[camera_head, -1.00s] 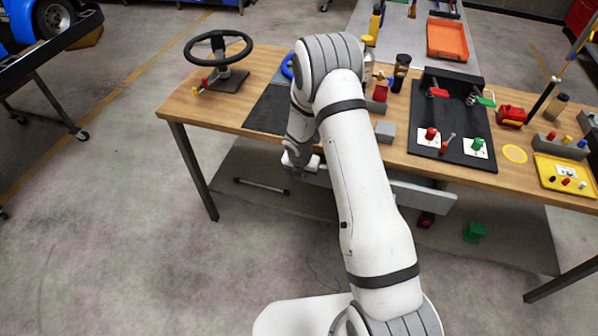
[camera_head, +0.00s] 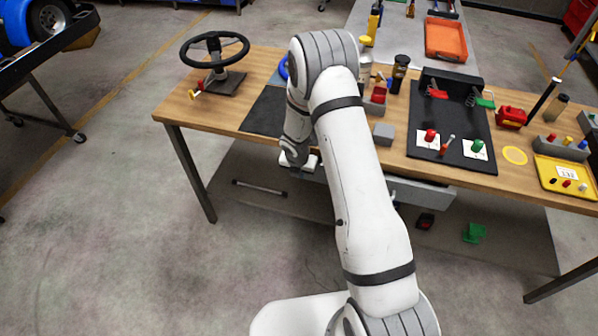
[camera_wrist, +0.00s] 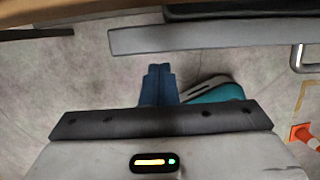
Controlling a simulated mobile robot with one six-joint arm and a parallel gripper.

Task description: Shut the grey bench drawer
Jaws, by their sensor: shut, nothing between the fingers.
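The grey bench drawer (camera_head: 422,194) sits under the wooden bench top, right of my forearm, which hides much of its front. In the wrist view its grey front (camera_wrist: 200,36) runs across the upper part of the picture, with a metal handle (camera_wrist: 305,55) at the far right. A strip of dark space shows behind the front, so the drawer seems partly out. My gripper (camera_wrist: 158,68) is shut and empty, its blue fingertips just short of the front's lower edge in the picture; contact cannot be told. In the head view the fingertips are hard to make out.
The bench top (camera_head: 330,138) carries a steering wheel (camera_head: 214,50), a black board (camera_head: 450,130) and a yellow tray (camera_head: 565,176). A green bin (camera_head: 474,232) lies on the lower shelf. An orange cone (camera_wrist: 305,135) stands on the floor.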

